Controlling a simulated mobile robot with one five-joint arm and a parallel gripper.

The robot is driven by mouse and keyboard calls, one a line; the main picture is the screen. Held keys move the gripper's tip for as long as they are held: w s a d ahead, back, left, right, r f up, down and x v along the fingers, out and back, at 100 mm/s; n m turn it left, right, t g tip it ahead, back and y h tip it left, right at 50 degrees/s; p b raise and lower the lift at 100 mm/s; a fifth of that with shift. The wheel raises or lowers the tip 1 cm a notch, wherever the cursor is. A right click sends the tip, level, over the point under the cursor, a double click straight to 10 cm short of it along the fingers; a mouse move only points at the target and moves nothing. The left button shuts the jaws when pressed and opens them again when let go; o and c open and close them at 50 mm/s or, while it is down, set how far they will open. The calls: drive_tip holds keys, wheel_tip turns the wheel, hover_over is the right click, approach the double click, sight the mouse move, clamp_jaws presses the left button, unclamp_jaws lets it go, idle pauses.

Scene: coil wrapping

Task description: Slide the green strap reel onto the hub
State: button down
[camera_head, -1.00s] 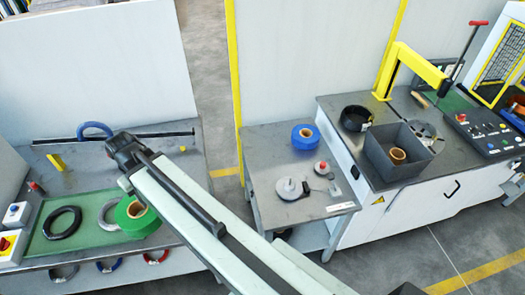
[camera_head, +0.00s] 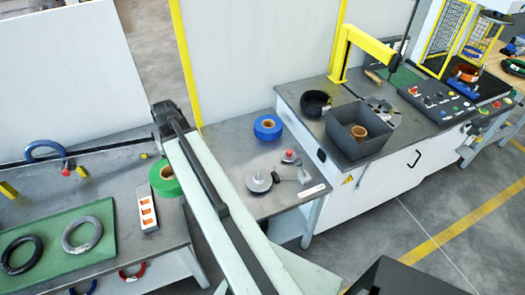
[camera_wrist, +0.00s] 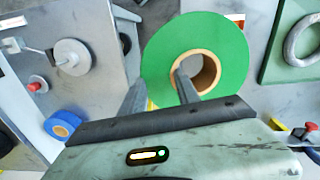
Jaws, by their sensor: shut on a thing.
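The green strap reel (camera_head: 164,179), with a brown core, shows beside my arm over the right end of the left bench. In the wrist view, the green reel (camera_wrist: 228,50) is in my gripper (camera_wrist: 160,78). One finger is in the core opening and the other is at the outer left edge, shut on the reel's wound side. A grey disc with a central post (camera_head: 259,181), which looks like the hub, is on the small grey table. It also shows bare at the left in the wrist view (camera_wrist: 72,57), apart from the reel. My arm hides my gripper in the head view.
A blue reel (camera_head: 268,127) lies behind the hub, and a small red-knobbed part (camera_head: 289,156) is right of it. A grey bin (camera_head: 360,130) stands on the right bench. Dark and grey coils (camera_head: 82,235) lie on the green mat at left.

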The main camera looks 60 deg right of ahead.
drive_tip(key=s+d+f+m+b, duration=0.2)
drive_tip(key=s+d+m, duration=0.5)
drive_tip(key=s+d, duration=1.6)
drive_tip(key=shift+s+d+f+m, duration=0.15)
drive_tip(key=shift+d+f+m, duration=0.25)
drive_tip(key=shift+d, duration=0.65)
drive_tip(key=shift+b, duration=0.3)
wheel_tip(320, 180, down, 6)
drive_tip(key=b, duration=0.5)
drive_tip(key=shift+b, duration=0.4)
drive_tip(key=shift+a+f+b, duration=0.1)
drive_tip(key=shift+f+b, duration=3.9)
drive_tip(key=shift+b, duration=0.05)
drive_tip(key=c, duration=0.8)
unclamp_jaws()
drive_tip(key=shift+r, duration=0.1)
